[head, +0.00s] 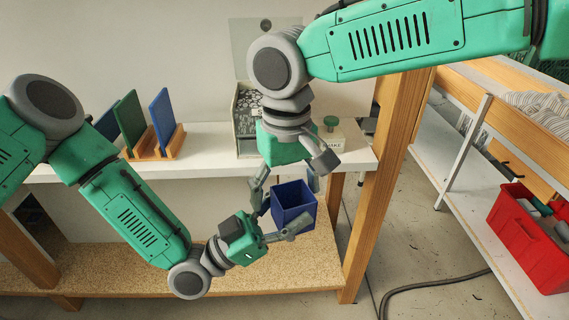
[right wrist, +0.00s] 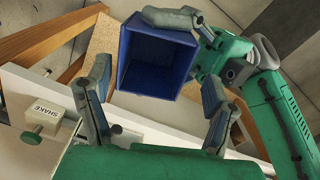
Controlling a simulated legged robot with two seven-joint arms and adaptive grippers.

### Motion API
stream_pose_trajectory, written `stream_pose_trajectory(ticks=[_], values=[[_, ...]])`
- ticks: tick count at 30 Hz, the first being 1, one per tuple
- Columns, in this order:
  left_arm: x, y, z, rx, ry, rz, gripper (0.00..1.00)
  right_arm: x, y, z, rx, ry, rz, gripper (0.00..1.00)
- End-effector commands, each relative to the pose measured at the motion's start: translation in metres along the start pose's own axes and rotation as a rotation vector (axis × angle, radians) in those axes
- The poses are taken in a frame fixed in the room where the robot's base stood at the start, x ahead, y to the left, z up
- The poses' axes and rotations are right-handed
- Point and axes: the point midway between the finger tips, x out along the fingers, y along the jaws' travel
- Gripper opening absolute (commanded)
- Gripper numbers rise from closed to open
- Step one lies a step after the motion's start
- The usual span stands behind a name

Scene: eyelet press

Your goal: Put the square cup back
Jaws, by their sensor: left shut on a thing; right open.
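The blue square cup (head: 296,212) is in the air in front of the white shelf, its open mouth facing up. In the right wrist view the empty-looking inside of the cup (right wrist: 155,57) faces the camera. My left gripper (head: 275,212) is shut on the cup from below and the left, with a finger along its near side. My right gripper (head: 288,180) is open just above the cup, pointing down. In the right wrist view its two fingers (right wrist: 155,105) stand apart on either side of the cup's lower part; contact cannot be told.
The white shelf top (head: 210,139) carries blue and green panels (head: 163,118) in wooden racks, a patterned box (head: 246,122) and a box marked SHAKE (head: 330,138) with a green knob. A wooden post (head: 383,165) stands at right. A red crate (head: 525,240) sits farther right. The speckled lower shelf (head: 110,276) is bare.

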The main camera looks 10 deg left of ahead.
Motion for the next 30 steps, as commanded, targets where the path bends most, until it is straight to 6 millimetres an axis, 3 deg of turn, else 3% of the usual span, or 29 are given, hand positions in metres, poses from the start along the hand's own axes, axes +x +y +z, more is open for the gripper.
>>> stream_pose_trajectory(ticks=[6,17,22,25,26,27,30], values=[[-0.001,-0.001,-0.001,0.0,0.002,-0.001,0.01,0.024,-0.002,0.0,-0.001,-0.003,0.001,0.76],[0.0,0.0,0.0,0.0,0.0,0.0,0.01,0.028,0.0,0.0,-0.001,0.0,0.0,0.76],[0.001,0.0,0.0,0.0,0.0,0.0,0.01,0.028,-0.001,0.001,-0.003,0.0,-0.002,0.22],[0.001,0.0,0.0,0.0,0.001,0.001,0.01,0.028,-0.003,0.001,-0.005,0.0,-0.005,0.22],[0.001,0.0,0.0,0.0,0.001,0.001,0.57,0.028,-0.004,0.001,-0.005,0.0,-0.005,0.21],[0.001,0.0,-0.001,0.0,0.002,0.001,0.71,0.028,-0.004,0.001,-0.005,-0.001,-0.006,0.17],[0.0,-0.001,-0.001,0.001,0.002,0.0,0.75,0.028,-0.004,0.001,-0.005,-0.001,-0.005,0.17]])
